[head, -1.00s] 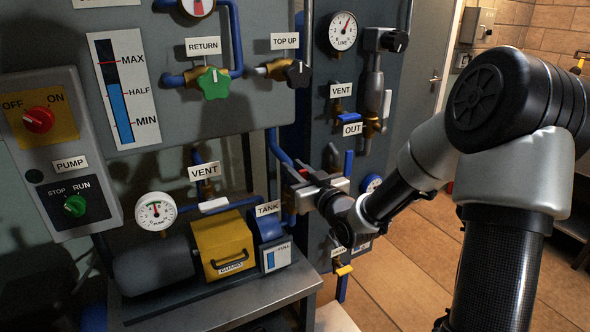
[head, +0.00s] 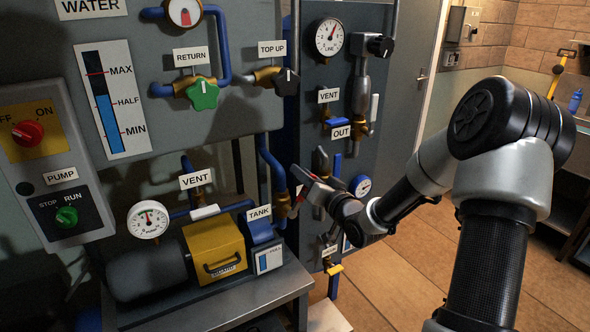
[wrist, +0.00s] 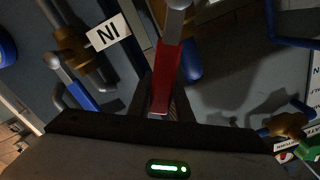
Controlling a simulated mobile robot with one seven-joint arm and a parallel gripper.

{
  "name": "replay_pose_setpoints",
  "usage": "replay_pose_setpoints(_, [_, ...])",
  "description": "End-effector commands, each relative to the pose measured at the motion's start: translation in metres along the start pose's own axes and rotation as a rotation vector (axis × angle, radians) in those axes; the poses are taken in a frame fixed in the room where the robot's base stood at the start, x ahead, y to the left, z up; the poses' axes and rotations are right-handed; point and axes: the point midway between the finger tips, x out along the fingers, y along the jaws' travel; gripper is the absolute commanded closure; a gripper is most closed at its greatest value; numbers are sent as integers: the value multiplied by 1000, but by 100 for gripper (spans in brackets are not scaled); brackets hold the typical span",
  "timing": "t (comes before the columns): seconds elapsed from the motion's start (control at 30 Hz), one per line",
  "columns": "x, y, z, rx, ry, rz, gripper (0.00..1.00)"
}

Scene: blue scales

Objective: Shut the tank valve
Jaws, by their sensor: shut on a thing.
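The tank valve (head: 281,203) is a brass valve on a blue pipe, right of the TANK label (head: 258,213). My gripper (head: 306,184) is at its right side and shut on the valve's red lever. In the wrist view, the red lever (wrist: 170,75) runs from a grey end at the top down between the jaws (wrist: 162,112). Its lower end is hidden between the jaws. In the head view the gripper hides most of the lever, so its exact angle there is hard to tell.
A valve with a blue lever (wrist: 80,96) and an IN label (wrist: 107,32) are close on the left in the wrist view. The pump's yellow guard (head: 214,248) and the OUT valve (head: 339,132) flank my gripper. Open floor (head: 395,285) lies right.

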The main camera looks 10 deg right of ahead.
Motion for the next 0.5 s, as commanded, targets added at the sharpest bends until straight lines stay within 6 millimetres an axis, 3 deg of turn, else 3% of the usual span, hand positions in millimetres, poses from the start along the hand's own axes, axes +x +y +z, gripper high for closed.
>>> replay_pose_setpoints(0.5, [1, 50, 10, 494, 5, 0, 100])
